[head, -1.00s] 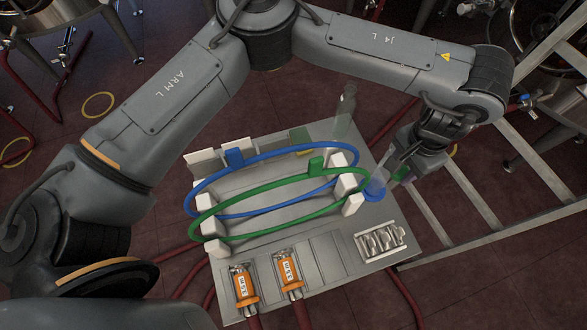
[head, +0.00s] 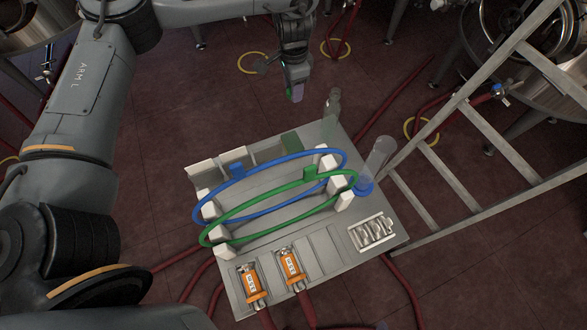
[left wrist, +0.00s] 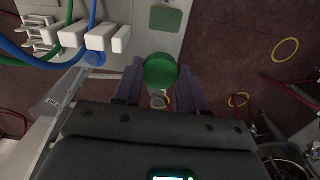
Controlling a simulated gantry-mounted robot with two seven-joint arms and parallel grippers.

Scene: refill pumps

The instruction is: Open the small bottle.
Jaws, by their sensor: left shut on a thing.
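The small bottle (head: 332,113) is clear with a green tint and stands upright at the back right corner of the grey tray. No green cap shows on its top. My left gripper (head: 296,93) is in the air behind the tray, to the left of the bottle and apart from it. It is shut on a round green cap, which shows between the fingertips in the left wrist view (left wrist: 160,71). A pale ring, perhaps the bottle's mouth (left wrist: 158,100), shows below the cap in that view. My right gripper is not in view.
The tray (head: 322,262) holds blue (head: 265,162) and green (head: 270,205) hose loops on white blocks. A tall clear cylinder (head: 378,157) with a blue base stands at its right edge. Orange connectors (head: 291,268) are in front. A ladder (head: 440,160) stands at the right.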

